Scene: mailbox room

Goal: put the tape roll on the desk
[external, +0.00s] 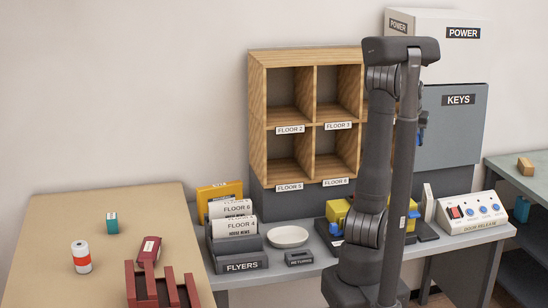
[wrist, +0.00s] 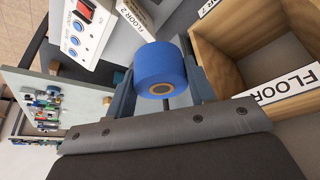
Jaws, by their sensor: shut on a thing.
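A blue tape roll (wrist: 160,65) with a brown core sits between the two fingers of my gripper (wrist: 164,88) in the wrist view. My gripper is shut on it and holds it up in front of the wooden pigeonholes (wrist: 232,60). In the external view my arm hides most of the gripper; a bit of blue (external: 422,120) shows just right of the arm, before the grey KEYS cabinet (external: 460,130). A tan-topped desk (external: 60,225) stands at the left, and a grey counter (external: 225,297) stands in the middle.
The counter holds a FLYERS sorter (external: 240,262), a white dish (external: 288,237) and a DOOR RELEASE panel (external: 472,214).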

